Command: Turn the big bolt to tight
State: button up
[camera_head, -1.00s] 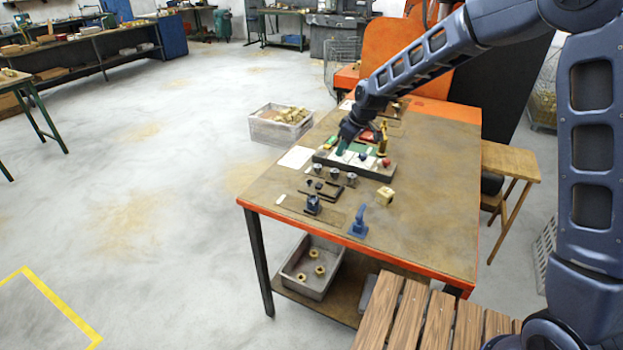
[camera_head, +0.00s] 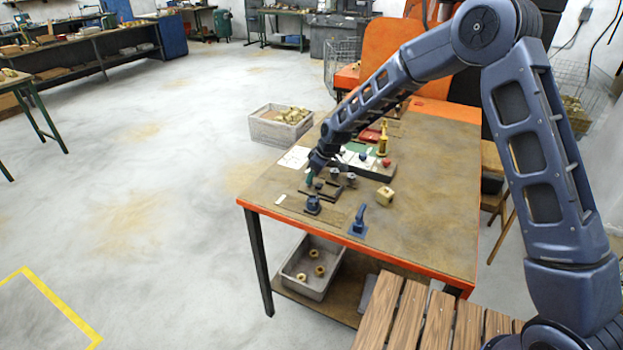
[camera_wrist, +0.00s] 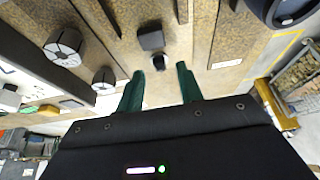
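My gripper (camera_head: 311,178) is low over the left part of the work table, at a dark fixture plate (camera_head: 331,193). In the wrist view its two green fingers (camera_wrist: 160,72) are apart with a gap between them. A small black bolt-like peg (camera_wrist: 160,62) shows between the fingertips, apart from both. A larger dark square-headed piece (camera_wrist: 151,40) stands just beyond it. I cannot tell for sure which of these is the big bolt, or whether it is tight. In the head view my gripper partly hides this spot.
Round grey slotted knobs (camera_wrist: 65,48) stand beside the plate, also seen in the head view (camera_head: 351,179). A dark blue fixture (camera_head: 312,206), a blue lever (camera_head: 358,222) and a brass block (camera_head: 385,196) stand nearby. The table's right front is clear.

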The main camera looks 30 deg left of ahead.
jog(key=shift+x, duration=1)
grip_shut()
jog(key=shift+m, duration=0.3)
jog(key=m, duration=0.1)
jog(key=m+t, duration=0.1)
jog(key=m, duration=0.1)
jog(key=m+t, duration=0.1)
jog(key=shift+s+a+m, duration=0.1)
jog(key=shift+s+m, duration=0.2)
jog(key=m+t+h, duration=0.1)
jog(key=m, duration=0.3)
jog(key=shift+s, duration=0.1)
jog(key=shift+m+h, duration=0.3)
jog(key=shift+m, duration=0.3)
jog(key=shift+t, duration=0.3)
